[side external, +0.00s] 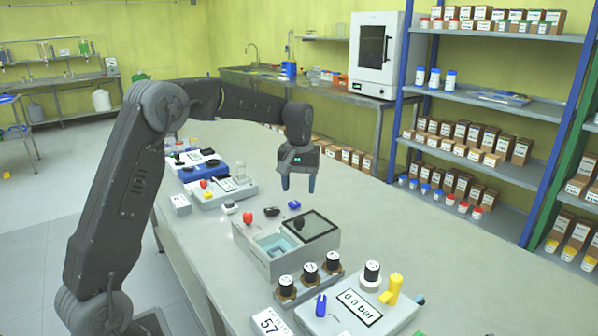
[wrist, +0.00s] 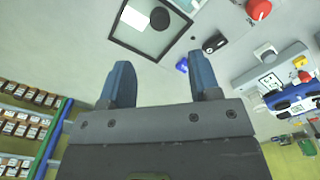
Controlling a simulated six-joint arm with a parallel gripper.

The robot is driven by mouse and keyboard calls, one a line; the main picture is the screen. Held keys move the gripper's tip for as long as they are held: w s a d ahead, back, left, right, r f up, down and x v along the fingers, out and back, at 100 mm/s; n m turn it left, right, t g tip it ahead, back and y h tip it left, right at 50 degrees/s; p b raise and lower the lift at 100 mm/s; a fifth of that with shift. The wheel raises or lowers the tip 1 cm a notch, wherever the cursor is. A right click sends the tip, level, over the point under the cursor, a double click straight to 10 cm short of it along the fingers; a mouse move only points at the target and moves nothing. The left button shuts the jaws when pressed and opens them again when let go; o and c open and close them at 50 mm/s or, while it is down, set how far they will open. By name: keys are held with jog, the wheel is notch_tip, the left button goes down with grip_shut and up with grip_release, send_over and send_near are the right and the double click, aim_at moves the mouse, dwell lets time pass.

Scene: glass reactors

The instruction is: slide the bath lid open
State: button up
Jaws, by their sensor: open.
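The bath (side external: 262,262) is a light grey box on the bench in the side external view. Its dark, glassy lid (side external: 320,226) lies over the right part of the top, with a round black knob (side external: 299,224) near the lid's left side. The left part shows a pale blue basin (side external: 278,247). My gripper (side external: 299,187) hangs above and behind the bath, fingers down, open and empty, clear of the knob. In the wrist view, the lid (wrist: 133,40) and knob (wrist: 160,18) are at the top, beyond the two blue fingers of my gripper (wrist: 161,72); the bath is partly cut off.
Black-capped bottles (side external: 309,272) stand in front of the bath, near a pressure box (side external: 358,304) with a yellow valve (side external: 392,289). A red knob (side external: 248,217), a black piece (side external: 272,211) and a blue piece (side external: 294,205) lie near its back. The bench right of the bath is clear.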

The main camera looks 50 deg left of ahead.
notch_tip(320, 180, up, 4)
jog(key=shift+f, duration=0.1)
dwell(0.4)
jog(key=s+d+r+m+t, duration=0.3)
jog(key=s+d+r+m, duration=0.25)
jog(key=s+d, duration=0.65)
jog(key=s+d+f+m+t, duration=0.1)
jog(key=s+d+f, duration=0.1)
jog(key=s, duration=0.5)
jog(key=s+d+f+m+t, duration=0.1)
jog(key=s+d+f+m, duration=0.1)
jog(key=s, duration=0.6)
jog(key=shift+d+t, duration=0.3)
jog(key=shift+d, duration=0.15)
